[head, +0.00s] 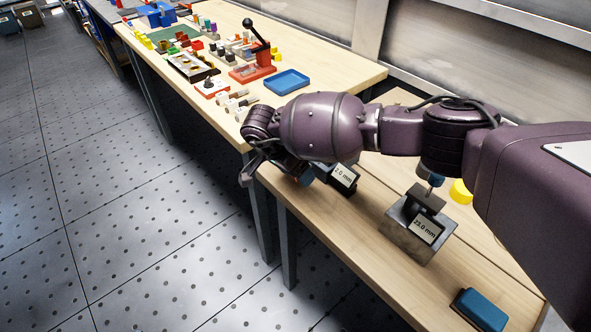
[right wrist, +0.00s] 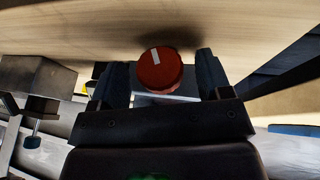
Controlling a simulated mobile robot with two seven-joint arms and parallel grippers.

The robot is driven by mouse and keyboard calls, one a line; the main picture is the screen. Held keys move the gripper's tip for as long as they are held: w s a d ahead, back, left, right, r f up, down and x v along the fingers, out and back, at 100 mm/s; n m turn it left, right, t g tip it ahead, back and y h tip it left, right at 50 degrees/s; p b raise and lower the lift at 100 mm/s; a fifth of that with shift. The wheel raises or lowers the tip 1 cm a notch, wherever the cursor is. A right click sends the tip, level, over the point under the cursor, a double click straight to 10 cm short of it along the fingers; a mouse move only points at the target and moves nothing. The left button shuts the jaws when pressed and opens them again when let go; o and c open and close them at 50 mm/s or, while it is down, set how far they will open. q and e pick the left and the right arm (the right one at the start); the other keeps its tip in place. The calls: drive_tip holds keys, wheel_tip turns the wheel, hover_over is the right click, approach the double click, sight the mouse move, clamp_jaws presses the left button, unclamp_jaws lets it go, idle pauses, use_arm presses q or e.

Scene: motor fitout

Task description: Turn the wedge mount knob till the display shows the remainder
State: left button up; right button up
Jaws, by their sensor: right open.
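The red knob (right wrist: 160,72) with a white mark shows in the right wrist view, its round face towards the camera. My right gripper (right wrist: 161,75) is open, with one finger on each side of the knob; I cannot tell whether they touch it. In the head view a dark unit with a display (head: 343,177) reading "2.0 mm", perhaps partly covered, stands beside my right gripper (head: 275,170), near the bench's front edge. The knob is hidden there by my arm. A grey metal block (head: 405,241) carries a label reading "23.0 mm". My left gripper is out of view.
A blue block (head: 481,309) lies at the near end of the bench (head: 350,238). A yellow round piece (head: 461,191) is behind the metal block. A blue tray (head: 287,82), a red lever press (head: 252,71) and several small parts crowd the farther bench. Open floor lies left.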

drive_tip(key=c, duration=0.9)
drive_tip(key=shift+d+r+t+y+p, duration=0.1)
drive_tip(key=shift+r+t+y+p, duration=0.2)
drive_tip(key=shift+t+y+p, duration=0.3)
drive_tip(key=shift+s+m+t+y+p, duration=0.1)
drive_tip(key=shift+m+t+y+p, duration=0.2)
drive_tip(key=shift+t+p, duration=0.2)
drive_tip(key=shift+f, duration=0.1)
drive_tip(key=shift+f+t+y, duration=0.15)
drive_tip(key=shift+t+y, duration=0.25)
drive_tip(key=shift+t, duration=0.1)
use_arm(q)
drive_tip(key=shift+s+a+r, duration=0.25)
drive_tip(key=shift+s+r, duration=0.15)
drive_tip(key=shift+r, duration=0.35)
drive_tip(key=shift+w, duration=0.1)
